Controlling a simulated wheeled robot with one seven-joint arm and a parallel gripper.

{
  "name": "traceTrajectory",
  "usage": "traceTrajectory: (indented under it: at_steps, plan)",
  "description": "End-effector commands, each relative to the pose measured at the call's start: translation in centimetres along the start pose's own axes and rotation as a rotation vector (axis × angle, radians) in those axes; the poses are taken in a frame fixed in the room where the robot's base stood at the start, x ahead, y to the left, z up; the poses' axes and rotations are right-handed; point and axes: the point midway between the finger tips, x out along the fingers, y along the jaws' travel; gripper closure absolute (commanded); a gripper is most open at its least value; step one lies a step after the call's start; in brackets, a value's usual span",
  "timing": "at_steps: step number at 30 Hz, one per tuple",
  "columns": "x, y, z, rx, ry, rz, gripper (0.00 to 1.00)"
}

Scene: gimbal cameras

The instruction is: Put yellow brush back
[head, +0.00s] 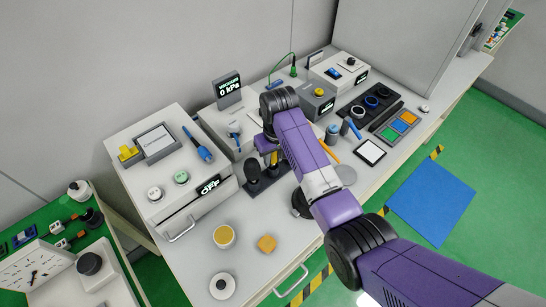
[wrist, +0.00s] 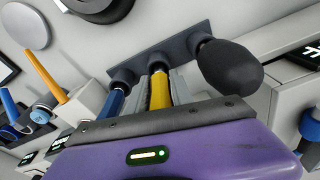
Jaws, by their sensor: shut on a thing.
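The yellow brush (wrist: 159,90) is upright between the fingers of my gripper (wrist: 160,98) in the wrist view. My gripper is shut on its handle. Its lower end is at the middle socket of the dark grey holder (wrist: 180,40); I cannot tell how deep it sits. A blue-handled tool (wrist: 115,103) and a black bulb blower (wrist: 230,68) are in the sockets on either side. In the head view my gripper (head: 268,150) is over the holder (head: 270,181), beside the black blower (head: 252,171), and largely hides the brush.
A white drawer unit (head: 165,150) is to the left. The bench front has a yellow-topped jar (head: 223,236).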

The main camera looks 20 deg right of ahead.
Motion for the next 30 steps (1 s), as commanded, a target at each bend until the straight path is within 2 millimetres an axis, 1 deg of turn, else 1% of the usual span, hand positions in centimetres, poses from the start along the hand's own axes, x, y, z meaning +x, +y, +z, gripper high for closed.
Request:
traceTrajectory:
  at_steps: [3, 13, 14, 16, 17, 26, 30]
  plan:
    - [0.6, 0.0, 0.1, 0.000, 0.000, 0.000, 1.00]
    - [0.9, 0.0, 0.1, 0.000, 0.000, 0.000, 1.00]
    - [0.8, 0.0, 0.1, 0.000, 0.001, 0.000, 0.67]
    - [0.8, 0.0, 0.1, 0.000, 0.001, 0.000, 0.53]
    - [0.8, 0.0, 0.1, 0.000, 0.001, 0.000, 0.51]
    - [0.7, 0.0, 0.1, 0.000, 0.001, 0.000, 0.51]
    - [-0.2, 0.0, 0.0, 0.000, 0.004, 0.000, 0.51]
